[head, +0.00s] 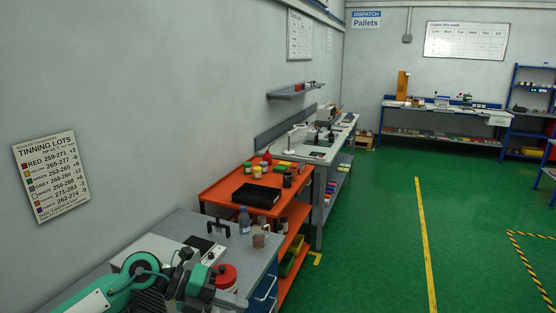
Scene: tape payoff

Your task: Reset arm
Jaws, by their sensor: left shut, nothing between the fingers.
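My left arm comes in at the bottom left, green and white with dark joints. My left gripper (197,277) is over the near grey bench (183,222), beside a red-lidded jar (227,274) in the picture. It is shut with nothing held. Its fingertips are small and partly lost among dark parts, so I cannot tell if it touches the bench. My right gripper is out of view.
A blue-capped bottle (244,221) and a brown mug (259,240) stand at the bench's right edge. Beyond it is an orange cart (220,189) with a black tray (257,196). The green floor (375,240) to the right is clear.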

